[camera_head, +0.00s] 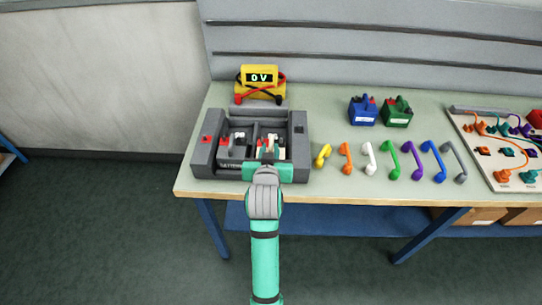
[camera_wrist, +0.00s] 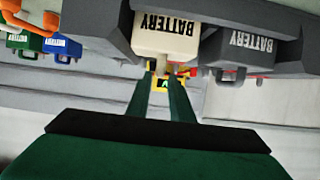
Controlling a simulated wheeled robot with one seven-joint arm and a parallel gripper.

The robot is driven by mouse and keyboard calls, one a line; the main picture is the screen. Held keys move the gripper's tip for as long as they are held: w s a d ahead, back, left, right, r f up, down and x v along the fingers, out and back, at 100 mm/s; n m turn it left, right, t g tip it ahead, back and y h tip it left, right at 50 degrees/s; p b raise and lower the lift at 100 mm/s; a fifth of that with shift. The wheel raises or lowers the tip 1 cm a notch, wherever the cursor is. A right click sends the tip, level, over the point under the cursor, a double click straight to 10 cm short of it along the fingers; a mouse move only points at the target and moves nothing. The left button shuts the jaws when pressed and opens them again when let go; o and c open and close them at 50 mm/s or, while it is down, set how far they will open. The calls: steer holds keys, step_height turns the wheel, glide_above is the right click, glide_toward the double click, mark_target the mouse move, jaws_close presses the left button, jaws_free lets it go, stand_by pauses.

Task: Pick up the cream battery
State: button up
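The cream battery (camera_wrist: 165,40) shows upside down at the top of the wrist view, with dark BATTERY lettering. In the head view its small cream part (camera_head: 281,153) is largely hidden by my gripper (camera_head: 268,162), over the front right of the dark grey battery tray (camera_head: 203,160). In the wrist view my gripper's two green fingers (camera_wrist: 161,76) stand a narrow gap apart, with tips at the cream battery's handle. I cannot tell whether they press on it. A grey battery (camera_wrist: 235,55) sits close beside the cream one.
A yellow meter (camera_head: 262,83) reading 0 V stands behind the tray. A blue battery (camera_head: 363,110) and a green battery (camera_head: 397,111) stand to the right. Several coloured handle-shaped pieces line the table front. A pale board (camera_head: 490,150) with orange cables lies far right.

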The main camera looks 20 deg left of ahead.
mark_target(271, 143)
steer(key=x, duration=0.5)
steer(key=shift+w, duration=0.2)
steer(key=shift+s, duration=0.15)
steer(key=shift+d, duration=0.1)
jaws_close()
stand_by(0.6)
steer(key=shift+r, duration=0.2)
stand_by(0.3)
